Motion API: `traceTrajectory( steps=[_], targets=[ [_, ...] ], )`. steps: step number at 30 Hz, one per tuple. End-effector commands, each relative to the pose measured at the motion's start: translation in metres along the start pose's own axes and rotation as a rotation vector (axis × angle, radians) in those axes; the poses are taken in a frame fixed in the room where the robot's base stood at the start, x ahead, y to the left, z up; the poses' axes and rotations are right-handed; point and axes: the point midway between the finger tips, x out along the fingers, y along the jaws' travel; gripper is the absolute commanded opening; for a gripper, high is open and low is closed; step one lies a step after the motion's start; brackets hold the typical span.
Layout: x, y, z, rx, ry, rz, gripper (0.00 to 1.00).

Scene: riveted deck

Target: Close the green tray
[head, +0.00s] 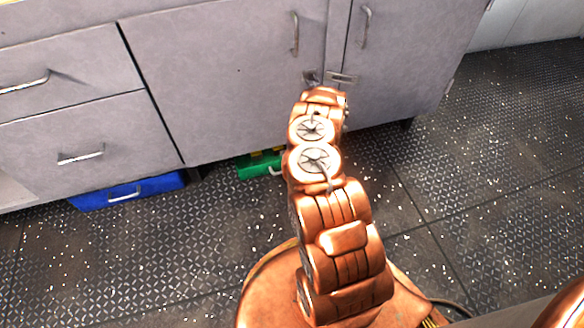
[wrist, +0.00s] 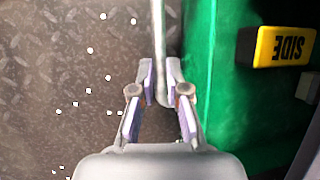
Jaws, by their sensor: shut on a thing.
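The green tray (head: 258,165) sticks out a little from under the grey cabinet in the head view, partly hidden by my arm. In the wrist view its green wall (wrist: 222,80) runs up the right side. The tray's pale handle (wrist: 158,30) runs down along its front. My gripper (wrist: 160,72) is shut on the lower end of this handle, with one finger on each side. In the head view my arm hides the gripper. A yellow block (wrist: 284,46) marked "SIDE" sits inside the tray.
A blue tray (head: 150,188) with a handle sticks out under the cabinet at the left. The grey cabinet (head: 230,70) with doors and drawers stands above both trays. The patterned floor (head: 480,190) is clear at the right.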

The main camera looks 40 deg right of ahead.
Motion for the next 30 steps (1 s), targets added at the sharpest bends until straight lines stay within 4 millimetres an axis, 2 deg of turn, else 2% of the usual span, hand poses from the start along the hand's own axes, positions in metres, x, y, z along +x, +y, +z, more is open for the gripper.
traceTrajectory(
  steps=[8,9,15,25,30],
  targets=[
    [0.0,0.001,0.001,0.002,-0.006,0.002,0.0],
    [0.0,0.001,0.001,0.002,-0.005,0.002,0.18],
    [0.0,0.001,0.001,0.001,-0.004,0.002,0.39],
    [-0.001,0.001,0.002,0.0,-0.004,0.002,0.39],
    [-0.01,0.001,0.002,0.001,-0.004,0.002,0.39]
  ],
)
